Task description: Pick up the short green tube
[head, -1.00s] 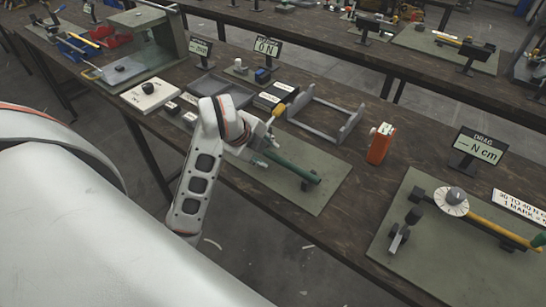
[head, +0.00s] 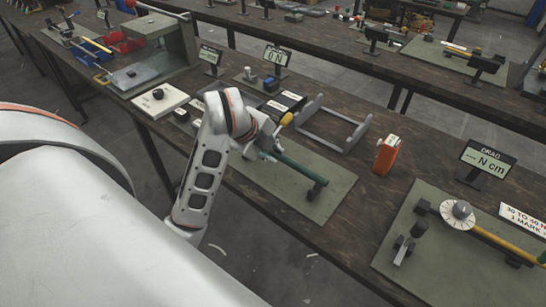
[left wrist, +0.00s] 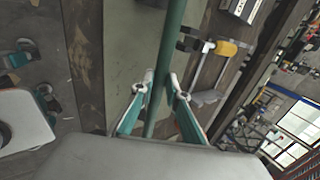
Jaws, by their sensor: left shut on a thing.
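The green tube (head: 300,168) slants over a grey-green mat in the head view, its lower right end at a small dark support (head: 318,187). My left gripper (head: 268,153) is at the tube's upper left end, partly hidden by its own wrist. In the left wrist view the tube (left wrist: 172,35) runs between the two fingers of my left gripper (left wrist: 160,90), which is shut on it. The tube's near end is hidden behind the gripper body. My right gripper is not in view.
The mat (head: 310,208) lies on a dark wooden bench. A grey frame (head: 340,135), a yellow handle (head: 286,119) and an orange box (head: 387,155) are close by. A drag display (head: 487,160) and a dial fixture (head: 458,213) stand at the right.

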